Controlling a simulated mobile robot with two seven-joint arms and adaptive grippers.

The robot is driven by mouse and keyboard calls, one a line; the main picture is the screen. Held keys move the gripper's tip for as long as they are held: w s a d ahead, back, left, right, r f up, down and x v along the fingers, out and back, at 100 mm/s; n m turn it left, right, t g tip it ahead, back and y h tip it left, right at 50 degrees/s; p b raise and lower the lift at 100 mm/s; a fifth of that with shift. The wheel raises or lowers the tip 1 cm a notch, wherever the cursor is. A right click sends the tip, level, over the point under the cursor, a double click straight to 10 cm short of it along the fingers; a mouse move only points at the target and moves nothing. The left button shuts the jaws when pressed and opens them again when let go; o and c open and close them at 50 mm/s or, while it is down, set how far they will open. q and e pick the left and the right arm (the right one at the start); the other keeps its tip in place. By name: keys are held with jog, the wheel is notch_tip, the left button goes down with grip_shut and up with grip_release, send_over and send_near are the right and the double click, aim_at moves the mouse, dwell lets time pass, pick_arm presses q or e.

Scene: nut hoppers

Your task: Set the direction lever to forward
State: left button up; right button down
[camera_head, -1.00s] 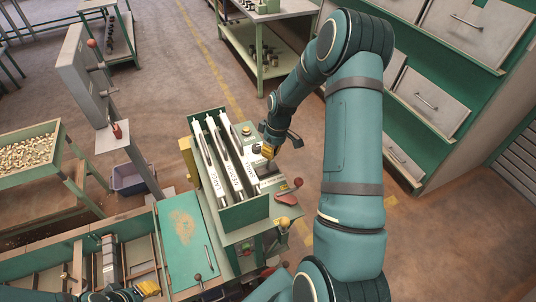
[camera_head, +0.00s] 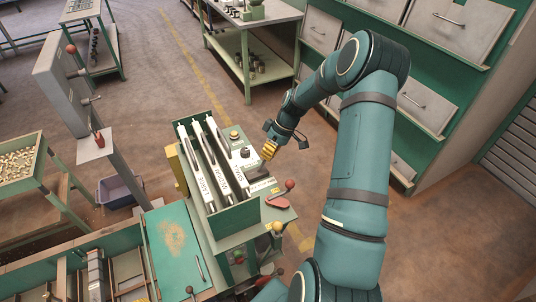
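The green machine (camera_head: 240,217) holds three white labelled hopper channels (camera_head: 221,167) side by side. On its right panel are a dark lever or handle (camera_head: 257,176), a red-ball lever (camera_head: 289,184) by a reddish plate, and a yellow-ball knob (camera_head: 277,226) below. The labels are too small to show which is the direction lever. My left gripper is out of view.
A grey post with red-knobbed levers (camera_head: 62,70) stands at left, beside a blue bin (camera_head: 121,190) and a tray of nuts (camera_head: 20,160). A green drawer cabinet (camera_head: 450,65) stands at right. Open floor lies between.

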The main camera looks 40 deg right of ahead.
jog(key=shift+s+d+f, duration=0.1)
jog(key=shift+s+d, duration=0.05)
jog(key=shift+d, duration=0.1)
jog(key=c, duration=1)
grip_release()
jog(key=shift+c, duration=0.2)
jog(key=shift+r, duration=0.2)
jog(key=v, duration=1.1)
jog(key=shift+r, duration=0.3)
jog(key=shift+d, duration=0.1)
